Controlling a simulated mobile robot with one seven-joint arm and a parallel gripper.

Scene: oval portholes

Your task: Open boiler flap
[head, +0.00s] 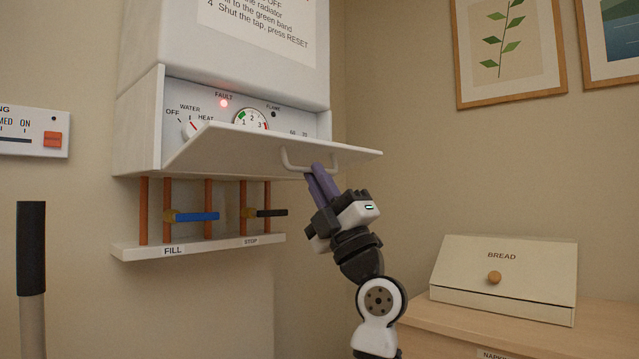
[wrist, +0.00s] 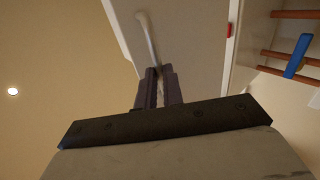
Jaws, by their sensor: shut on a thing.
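The white boiler (head: 230,40) hangs on the wall in the head view. Its flap (head: 255,148) is swung down and out, tilted, with the control panel (head: 285,122) showing above it. The flap also shows in the wrist view (wrist: 190,40). A white bar handle (head: 287,160) is on the flap's outer face; it also shows in the wrist view (wrist: 147,35). My gripper (head: 316,172) is shut on this handle, reaching it from below. In the wrist view, the fingers (wrist: 159,80) close around one end of the handle. The red FAULT lamp (head: 224,103) is lit.
Below the boiler are copper pipes (head: 144,210), a blue FILL tap lever (head: 197,217) and a black STOP lever (head: 270,213) above a labelled white ledge (head: 200,246). A bread box (head: 505,270) stands on a wooden cabinet (head: 450,322) at the right. A dark-topped post (head: 31,250) stands at the left.

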